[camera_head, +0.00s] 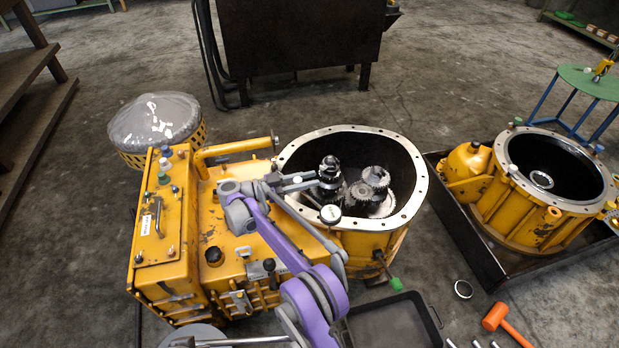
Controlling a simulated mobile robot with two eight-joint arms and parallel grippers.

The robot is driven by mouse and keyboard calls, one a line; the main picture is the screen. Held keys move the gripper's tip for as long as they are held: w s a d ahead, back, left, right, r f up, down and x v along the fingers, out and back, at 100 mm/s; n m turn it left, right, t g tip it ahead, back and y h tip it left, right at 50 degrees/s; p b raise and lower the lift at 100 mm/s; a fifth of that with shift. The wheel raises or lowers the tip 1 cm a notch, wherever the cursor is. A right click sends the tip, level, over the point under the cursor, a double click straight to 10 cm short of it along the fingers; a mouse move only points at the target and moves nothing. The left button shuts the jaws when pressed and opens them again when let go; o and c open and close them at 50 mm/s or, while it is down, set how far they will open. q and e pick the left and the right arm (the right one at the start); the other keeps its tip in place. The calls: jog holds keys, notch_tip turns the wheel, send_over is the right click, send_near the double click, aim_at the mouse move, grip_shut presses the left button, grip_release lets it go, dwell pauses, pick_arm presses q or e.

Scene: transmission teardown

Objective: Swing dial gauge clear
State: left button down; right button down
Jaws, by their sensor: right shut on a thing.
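The dial gauge (330,214) shows as a small round pale face at the near-left rim of the big yellow housing (408,214). My right gripper (308,181) reaches over the left rim of the housing opening, just above and left of the gauge face. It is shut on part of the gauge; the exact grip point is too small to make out. Inside the opening, dark gear shafts (330,172) and a gear cluster (376,178) stand just right of the fingertips. My purple and grey right arm covers part of the housing's top. My left gripper is not in view.
A black tray (395,322) lies in front of the housing. A second yellow housing (520,215) sits in a dark bin (470,232) at right. An orange mallet (505,322) and a ring (463,289) lie on the floor. A plastic-covered drum (153,118) stands at left.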

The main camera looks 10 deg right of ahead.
jog(key=shift+s+a+g, duration=0.15)
jog(key=shift+a+g, duration=0.05)
jog(key=shift+g, duration=0.2)
jog(key=shift+m, duration=0.3)
jog(key=c, duration=0.6)
grip_release()
notch_tip(320, 180, up, 10)
jog(key=p, duration=0.2)
jog(key=shift+r, duration=0.15)
